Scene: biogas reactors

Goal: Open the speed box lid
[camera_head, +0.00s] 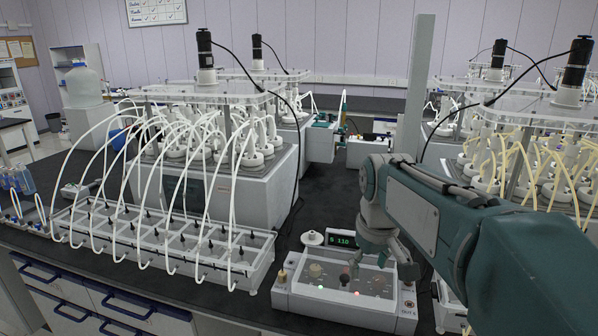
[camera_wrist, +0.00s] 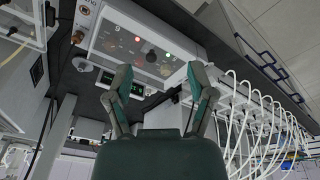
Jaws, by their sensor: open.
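The speed box (camera_head: 340,304) is a low white box on the dark bench at the bottom centre of the head view. It has small lights, knobs and a green-digit display (camera_head: 342,241) at its back. A clear lid seems to cover its top panel, but its edges are hard to make out. My gripper (camera_head: 384,258) is over the right part of the box, pointing down, and partly hides it. In the wrist view my gripper (camera_wrist: 160,72) is open and empty, its two fingers spread in front of the box (camera_wrist: 112,38). I cannot tell whether the fingers touch the lid.
A white rack with arching tubes (camera_head: 160,240) stands left of the box. A reactor unit (camera_head: 215,195) stands behind the rack, and another with yellowish tubes (camera_head: 530,150) stands at the right.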

